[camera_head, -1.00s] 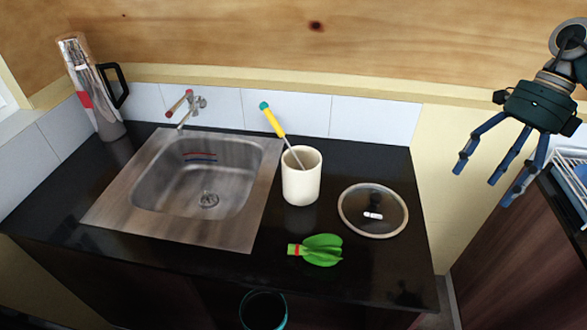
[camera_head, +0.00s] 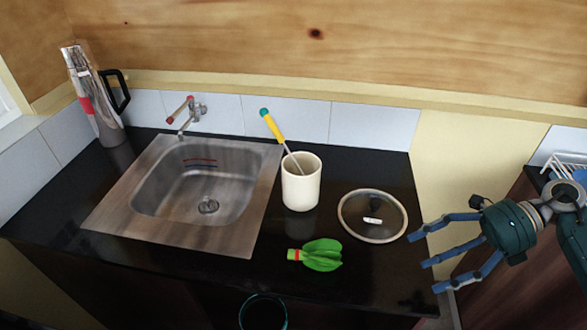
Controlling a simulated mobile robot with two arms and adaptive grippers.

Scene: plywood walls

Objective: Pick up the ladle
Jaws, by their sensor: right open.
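The ladle (camera_head: 272,128) leans in a cream cylindrical pot (camera_head: 301,187) on the black counter. Its handle is yellow with a teal end and slants up to the left. Its metal shaft goes down into the pot, and its lower end is hidden inside. My right gripper (camera_head: 428,262) is at the right, by the counter's right edge, with its blue fingers spread and pointing left. It is open and empty, well to the right of the pot and ladle. My left gripper is not in view.
A glass lid (camera_head: 373,216) lies between the pot and my right gripper. A green leafy item (camera_head: 322,255) lies in front of the pot. A steel sink (camera_head: 170,224) with a tap (camera_head: 187,113) is to the left. A tall flask (camera_head: 95,100) stands at the back left.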

